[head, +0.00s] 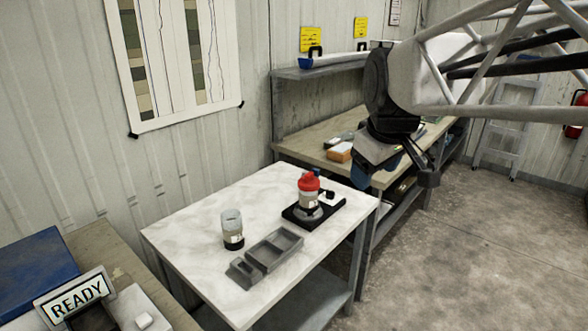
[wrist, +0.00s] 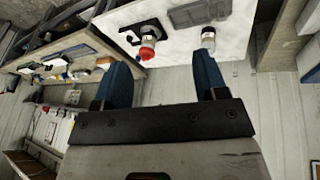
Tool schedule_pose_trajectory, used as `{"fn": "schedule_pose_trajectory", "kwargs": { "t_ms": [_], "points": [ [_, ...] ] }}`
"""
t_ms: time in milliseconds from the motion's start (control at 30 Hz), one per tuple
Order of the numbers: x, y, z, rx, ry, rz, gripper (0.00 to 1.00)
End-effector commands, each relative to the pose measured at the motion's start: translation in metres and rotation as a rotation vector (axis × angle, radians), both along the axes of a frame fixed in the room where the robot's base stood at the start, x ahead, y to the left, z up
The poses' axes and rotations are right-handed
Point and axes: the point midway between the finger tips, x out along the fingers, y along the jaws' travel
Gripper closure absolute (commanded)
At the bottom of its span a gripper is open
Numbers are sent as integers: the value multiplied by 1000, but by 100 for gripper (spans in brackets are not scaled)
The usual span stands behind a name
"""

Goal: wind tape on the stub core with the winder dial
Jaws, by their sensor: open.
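A black winder base (head: 325,212) stands near the back right of the white-topped table, with a grey round part on it. A pale cylinder with a red top (head: 309,188) stands upright on that part; it also shows in the wrist view (wrist: 147,50). A clear cylinder with a dark lower end (head: 232,230) stands apart to the left; it shows in the wrist view too (wrist: 208,40). I cannot tell for certain which is the stub core, and no dial marks are readable. My gripper (wrist: 162,78) is open and empty, its blue fingers apart, well above and right of the table.
A grey compartment tray (head: 272,250) lies at the white table's front. A READY sign (head: 75,294) stands at lower left. A wooden bench (head: 318,152) with small items and a shelf (head: 320,71) are behind.

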Motion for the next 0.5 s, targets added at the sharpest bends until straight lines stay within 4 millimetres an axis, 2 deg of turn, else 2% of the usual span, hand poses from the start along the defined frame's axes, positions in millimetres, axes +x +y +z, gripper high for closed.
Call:
{"fn": "schedule_pose_trajectory", "kwargs": {
  "t_ms": [33, 500],
  "points": [
    [13, -1, 1, -11, 7, 28, 34],
    [121, -6, -3, -114, 69, 321, 34]
  ]
}}
